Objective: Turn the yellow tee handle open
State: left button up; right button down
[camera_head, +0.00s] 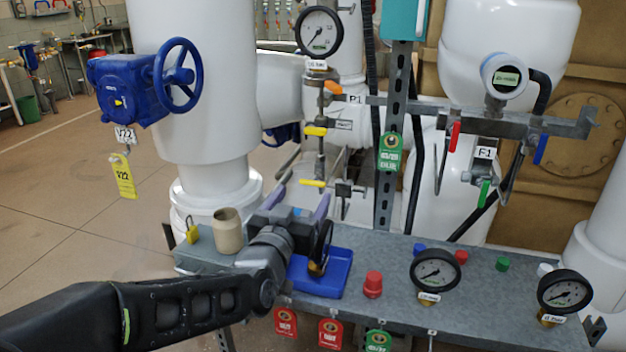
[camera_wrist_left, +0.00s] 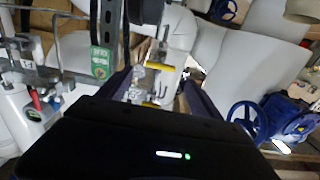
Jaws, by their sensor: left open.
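Two yellow handles show on the thin vertical pipe under a gauge in the head view: an upper yellow handle (camera_head: 315,131) and a lower yellow handle (camera_head: 313,183). Both lie about level. I cannot tell for sure which is the tee handle. Two yellow handles (camera_wrist_left: 160,66) (camera_wrist_left: 151,104) also show between the fingers in the left wrist view. My left gripper (camera_head: 298,198) is open and empty, its purple fingers pointing toward the pipe, near the lower handle in the picture. Contact with a handle cannot be made out. My right gripper is not in view.
A metal bench (camera_head: 390,270) holds a blue tray (camera_head: 335,278), a beige cup (camera_head: 228,232), a red knob (camera_head: 373,284) and gauges. A slotted upright (camera_head: 385,205) with a green tag stands right of the pipe. A blue handwheel (camera_head: 178,75) is at left.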

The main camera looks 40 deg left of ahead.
aim_at(312, 183)
pick_arm(q)
jog(key=p+x, duration=0.3)
jog(key=x, duration=0.3)
jog(key=shift+w+a, duration=0.15)
jog(key=shift+w, duration=0.1)
jog(key=shift+w+a, duration=0.15)
jog(key=shift+w, duration=0.35)
jog(key=c, duration=1.4)
